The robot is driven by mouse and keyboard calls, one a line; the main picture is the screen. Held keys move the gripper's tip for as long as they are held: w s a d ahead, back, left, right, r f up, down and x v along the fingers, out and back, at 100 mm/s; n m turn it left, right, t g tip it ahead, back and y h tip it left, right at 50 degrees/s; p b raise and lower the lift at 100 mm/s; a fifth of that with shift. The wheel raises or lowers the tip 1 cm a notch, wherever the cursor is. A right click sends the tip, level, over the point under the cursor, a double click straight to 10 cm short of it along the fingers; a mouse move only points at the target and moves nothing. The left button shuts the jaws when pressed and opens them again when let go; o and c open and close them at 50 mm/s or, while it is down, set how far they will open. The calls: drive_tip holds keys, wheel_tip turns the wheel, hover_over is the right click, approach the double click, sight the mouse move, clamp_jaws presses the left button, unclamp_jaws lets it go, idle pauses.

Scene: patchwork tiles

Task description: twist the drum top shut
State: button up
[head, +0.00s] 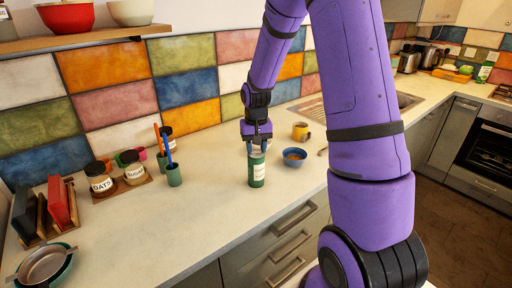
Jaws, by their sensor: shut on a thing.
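The drum (257,172) is a small green cylinder with a pale label, upright on the countertop near the picture's middle. My gripper (256,148) points down from above and is shut on the top of the drum. The fingers cover most of the top, so I cannot tell how far it is turned or whether it sits level.
A blue bowl (294,157) stands close to the right of the drum, with a yellow mug (300,131) behind it. A green pen cup (174,175) and labelled jars (101,182) stand to the left. The countertop (185,225) in front is clear.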

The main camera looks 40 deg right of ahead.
drive_tip(key=shift+m, duration=0.4)
drive_tip(key=shift+m, duration=1.5)
drive_tip(key=shift+m, duration=1.5)
drive_tip(key=shift+m, duration=1.5)
